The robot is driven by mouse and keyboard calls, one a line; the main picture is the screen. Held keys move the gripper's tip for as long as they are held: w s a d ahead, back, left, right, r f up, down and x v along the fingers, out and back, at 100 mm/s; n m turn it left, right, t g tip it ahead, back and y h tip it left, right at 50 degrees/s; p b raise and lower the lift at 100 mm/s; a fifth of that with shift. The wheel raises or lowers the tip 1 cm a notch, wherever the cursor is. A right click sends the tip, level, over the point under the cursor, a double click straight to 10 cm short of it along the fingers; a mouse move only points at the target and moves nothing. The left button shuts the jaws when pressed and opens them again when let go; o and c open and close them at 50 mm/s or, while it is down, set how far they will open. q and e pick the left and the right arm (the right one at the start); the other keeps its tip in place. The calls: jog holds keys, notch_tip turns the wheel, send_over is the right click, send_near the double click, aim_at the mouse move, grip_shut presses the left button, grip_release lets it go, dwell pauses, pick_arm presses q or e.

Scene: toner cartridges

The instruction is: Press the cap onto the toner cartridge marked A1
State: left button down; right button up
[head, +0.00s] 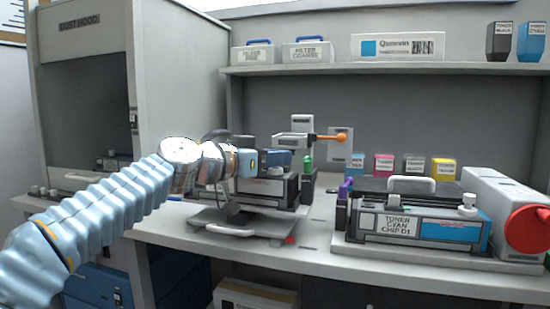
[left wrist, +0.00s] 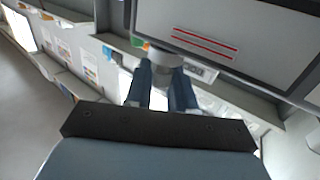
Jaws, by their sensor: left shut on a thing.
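My left gripper (head: 276,159) is at the top of a dark toner cartridge (head: 268,187) on a grey stand (head: 245,226); no A1 mark is readable there. In the left wrist view, the blue fingers (left wrist: 166,88) are shut on a light grey round cap (left wrist: 166,58). The cap is at the edge of a large grey panel with red lines (left wrist: 195,35), seemingly the cartridge. I cannot tell whether the cap is seated. My right gripper is not in view.
A second cartridge (head: 418,222), labelled Toner Cyan Chip D1, stands to the right beside a grey machine with a red knob (head: 527,229). An orange-tipped lever (head: 328,137) is behind the stand. Small coloured boxes (head: 384,166) line the back.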

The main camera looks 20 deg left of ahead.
pick_arm(q)
jog(key=shift+f, duration=0.15)
jog(key=c, duration=0.9)
grip_release()
